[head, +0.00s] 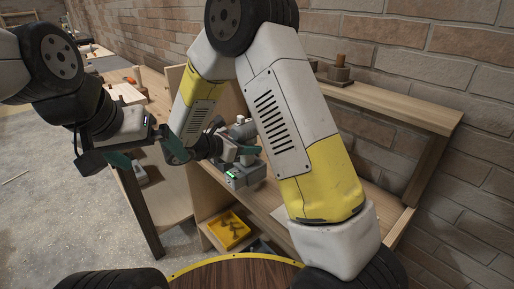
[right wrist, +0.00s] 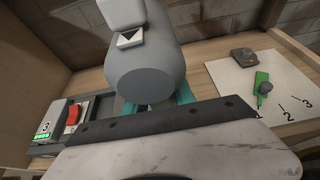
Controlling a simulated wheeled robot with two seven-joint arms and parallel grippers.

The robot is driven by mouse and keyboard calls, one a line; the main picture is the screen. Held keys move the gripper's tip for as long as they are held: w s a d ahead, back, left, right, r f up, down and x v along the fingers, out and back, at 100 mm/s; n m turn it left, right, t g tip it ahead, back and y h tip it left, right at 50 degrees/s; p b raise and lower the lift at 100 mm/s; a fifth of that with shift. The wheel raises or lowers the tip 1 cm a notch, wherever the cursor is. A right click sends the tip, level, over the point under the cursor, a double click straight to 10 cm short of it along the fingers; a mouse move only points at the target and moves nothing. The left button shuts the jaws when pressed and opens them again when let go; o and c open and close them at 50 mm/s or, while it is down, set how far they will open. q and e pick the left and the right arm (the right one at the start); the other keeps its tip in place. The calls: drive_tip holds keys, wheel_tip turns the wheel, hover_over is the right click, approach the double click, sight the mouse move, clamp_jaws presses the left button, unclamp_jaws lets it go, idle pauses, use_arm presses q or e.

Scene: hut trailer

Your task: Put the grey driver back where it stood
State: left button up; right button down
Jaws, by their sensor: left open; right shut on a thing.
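The grey driver (right wrist: 145,72) fills the upper middle of the right wrist view, with a rounded grey body and a paler block bearing a dark triangle. My right gripper (right wrist: 157,104) is shut on it, with teal fingers on both sides. In the head view the driver (head: 243,130) is partly hidden by my right arm. A grey dock (head: 243,177) with a green light is just below my right gripper (head: 240,151). In the right wrist view a dock (right wrist: 62,120) marked 3 has green lights and a red part. My left gripper (head: 147,157) is open and empty, left of the bench.
A white sheet (right wrist: 235,75) numbered 1, 2, 3 lies right of the driver, with a green tool (right wrist: 261,88) and grey pieces on it. A yellow tray (head: 228,231) sits on the lower shelf. A brick wall and a raised shelf (head: 395,103) bound the bench behind.

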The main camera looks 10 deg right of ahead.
drive_tip(key=w+d+f, duration=0.1)
drive_tip(key=d+f, duration=0.3)
drive_tip(key=shift+w+d, duration=0.25)
drive_tip(key=shift+d, duration=0.05)
idle(0.4)
drive_tip(key=shift+f, duration=0.1)
drive_tip(key=c, duration=1)
unclamp_jaws()
drive_tip(key=shift+c, duration=0.2)
drive_tip(key=v, duration=1.2)
drive_tip(key=shift+s, duration=0.1)
